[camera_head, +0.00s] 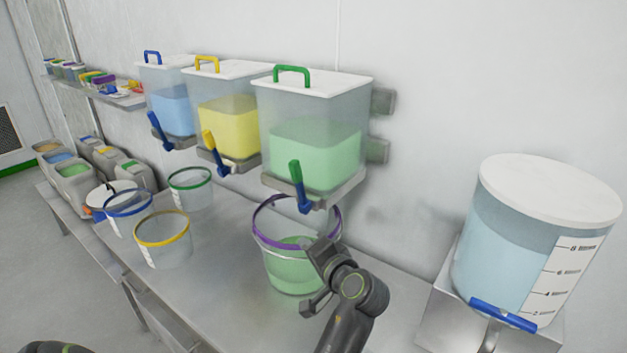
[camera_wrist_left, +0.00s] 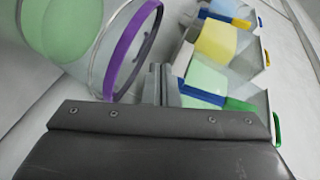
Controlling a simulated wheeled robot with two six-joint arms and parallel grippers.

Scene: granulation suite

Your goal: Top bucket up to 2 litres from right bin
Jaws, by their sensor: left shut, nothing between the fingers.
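The right bin (camera_head: 315,130) on the wall has a white lid, a green handle and pale green contents. Its blue tap with a green lever (camera_head: 296,172) is above the purple-rimmed bucket (camera_head: 285,265), which stands on the steel bench and holds some green material. The bucket's graduations are not readable. My left gripper (camera_head: 312,300) is at the bucket's front right side, shut and empty. In the left wrist view its fingers (camera_wrist_left: 160,85) are together beside the purple rim (camera_wrist_left: 130,50); I cannot tell whether they touch it. The right gripper is not in view.
Blue (camera_head: 170,105) and yellow (camera_head: 228,125) bins hang to the left. Blue-, yellow- (camera_head: 162,245) and green-rimmed buckets stand on the bench (camera_head: 225,270). A large graduated water tank (camera_head: 500,250) stands at right. The bench front between the buckets is clear.

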